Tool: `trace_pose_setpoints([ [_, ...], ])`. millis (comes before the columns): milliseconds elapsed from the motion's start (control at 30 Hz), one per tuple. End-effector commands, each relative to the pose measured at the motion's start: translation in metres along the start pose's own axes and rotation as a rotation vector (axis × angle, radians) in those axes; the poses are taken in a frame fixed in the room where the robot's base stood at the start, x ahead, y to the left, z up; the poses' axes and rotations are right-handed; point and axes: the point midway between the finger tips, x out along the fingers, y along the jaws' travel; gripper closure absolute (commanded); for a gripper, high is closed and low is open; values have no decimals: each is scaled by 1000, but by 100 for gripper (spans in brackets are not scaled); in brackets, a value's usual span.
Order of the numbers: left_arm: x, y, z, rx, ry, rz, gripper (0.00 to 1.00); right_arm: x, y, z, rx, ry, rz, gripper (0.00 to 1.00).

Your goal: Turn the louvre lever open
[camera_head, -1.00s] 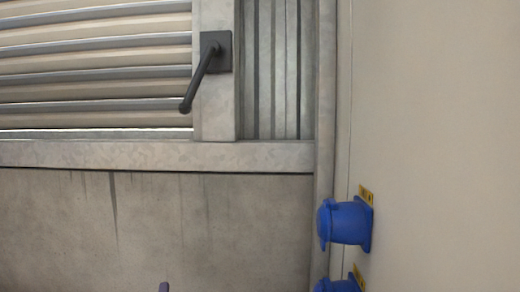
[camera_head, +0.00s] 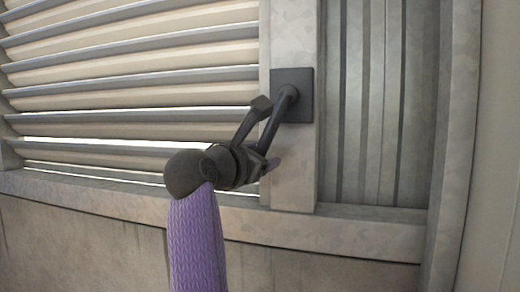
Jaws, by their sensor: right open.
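The dark louvre lever (camera_head: 274,122) sits on a square black plate (camera_head: 305,98) fixed to a pale upright post. It slants down and to the left from its pivot. My right gripper (camera_head: 266,136), dark with a purple sleeve on its arm, reaches up from below to the lever. It is open, with one finger left of the lever and the other near its lower end. The lever's lower end is hidden behind the gripper, and I cannot tell whether the fingers touch it. The louvre slats (camera_head: 130,75) lie to the left, with bright gaps between the lower ones. My left gripper is not in view.
A ledge (camera_head: 340,232) runs below the louvre and post. A ribbed metal panel (camera_head: 385,100) fills the space right of the post, and an upright edge (camera_head: 452,150) stands beyond it.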

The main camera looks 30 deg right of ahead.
Motion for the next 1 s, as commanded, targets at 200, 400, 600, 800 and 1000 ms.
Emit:
trace_pose_setpoints([
  [200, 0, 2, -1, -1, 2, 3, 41, 1, 0, -1, -1, 0, 0, 34],
  [400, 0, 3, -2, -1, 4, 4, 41, 1, 0, -1, -2, 0, 0, 74],
  [600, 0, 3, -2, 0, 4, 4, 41, 1, 0, -1, -2, 0, 0, 100],
  [800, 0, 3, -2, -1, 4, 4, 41, 1, 0, -1, -2, 0, 0, 100],
  [1000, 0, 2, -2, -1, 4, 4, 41, 0, 0, -1, -2, 0, 0, 100],
])
